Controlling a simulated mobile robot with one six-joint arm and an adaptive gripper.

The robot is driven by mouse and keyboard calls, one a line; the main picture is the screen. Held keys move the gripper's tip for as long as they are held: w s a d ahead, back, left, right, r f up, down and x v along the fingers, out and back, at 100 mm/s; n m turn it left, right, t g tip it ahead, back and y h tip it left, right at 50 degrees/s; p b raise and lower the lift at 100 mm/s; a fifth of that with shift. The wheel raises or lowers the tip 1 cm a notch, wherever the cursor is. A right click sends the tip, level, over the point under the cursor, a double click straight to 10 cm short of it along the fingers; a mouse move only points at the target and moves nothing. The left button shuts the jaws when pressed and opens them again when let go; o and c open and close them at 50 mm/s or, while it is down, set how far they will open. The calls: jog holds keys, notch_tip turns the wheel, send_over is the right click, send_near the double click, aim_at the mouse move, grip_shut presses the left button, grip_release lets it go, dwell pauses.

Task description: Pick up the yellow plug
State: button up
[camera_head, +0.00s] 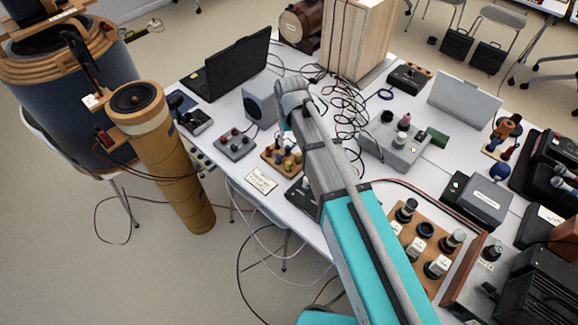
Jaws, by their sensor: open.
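A small wooden board (268,160) lies near the left front edge of the white table, with several small coloured plugs or knobs on it. Yellow pieces (290,163) show at its right side; they are too small to tell which one is the yellow plug, or whether they are seated in the board. My teal and grey arm reaches up from the bottom over the table, just right of this board. Its grey far end is above and behind the board. I cannot make out my gripper's fingers, and no held object shows.
A grey box with knobs (235,144), a speaker box (261,104) and a black laptop (230,68) stand left and behind. A white label card (261,180) is at the front edge. Loose cables (345,105) tangle behind my arm. Devices crowd the right side.

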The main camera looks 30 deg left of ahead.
aim_at(289, 162)
jog(key=shift+f+b, duration=3.8)
jog(key=shift+f, duration=0.2)
jog(key=shift+f, duration=0.15)
jog(key=f+b, duration=0.3)
jog(key=shift+a, duration=0.3)
jog(key=shift+f+b, duration=0.95)
jog(key=shift+b, duration=0.15)
grip_shut()
